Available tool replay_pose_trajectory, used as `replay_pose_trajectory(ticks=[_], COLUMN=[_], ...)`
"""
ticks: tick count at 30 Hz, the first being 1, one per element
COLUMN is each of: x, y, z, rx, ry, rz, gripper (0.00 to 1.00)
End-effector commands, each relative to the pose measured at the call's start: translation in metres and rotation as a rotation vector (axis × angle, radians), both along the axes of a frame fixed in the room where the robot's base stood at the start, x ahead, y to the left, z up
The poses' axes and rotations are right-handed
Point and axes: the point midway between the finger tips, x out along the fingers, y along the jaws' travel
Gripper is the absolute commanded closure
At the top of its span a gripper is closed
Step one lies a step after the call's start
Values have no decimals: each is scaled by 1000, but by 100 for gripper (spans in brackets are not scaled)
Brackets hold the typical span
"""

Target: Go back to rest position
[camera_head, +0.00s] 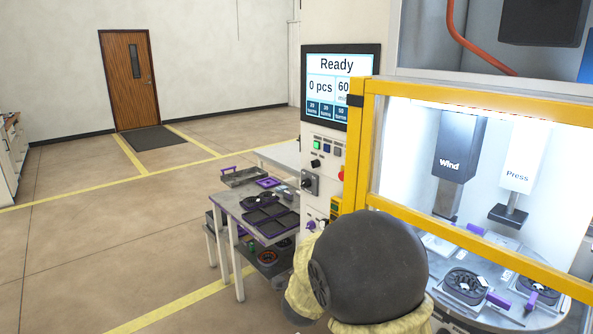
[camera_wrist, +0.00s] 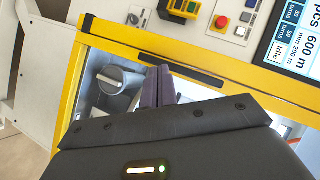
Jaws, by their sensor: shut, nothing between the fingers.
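In the wrist view, my gripper (camera_wrist: 158,86) shows as two dark purple fingers side by side, closed together with nothing between them. The fingers are in front of the machine's yellow-framed door (camera_wrist: 84,48), near a long black handle strip (camera_wrist: 181,70) on the frame. I cannot tell whether they touch it. In the head view, my dark round arm link fills the lower middle and hides most of the arm's far end, so the fingers cannot be made out clearly there.
The winding machine's yellow door frame (camera_head: 362,150) stands close on the right. Its control panel carries a screen (camera_head: 335,82) reading "Ready". A table (camera_head: 232,203) with dark trays (camera_head: 270,220) stands left of the machine. Open floor (camera_head: 110,225) lies further left, towards a wooden door (camera_head: 129,80).

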Motion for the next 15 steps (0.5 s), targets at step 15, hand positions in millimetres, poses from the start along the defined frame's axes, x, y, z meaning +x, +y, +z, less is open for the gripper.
replay_pose_trajectory(ticks=[15], x=[-164], y=[-39], z=[-3], rx=[-470], ry=[750], rz=[905], gripper=[100])
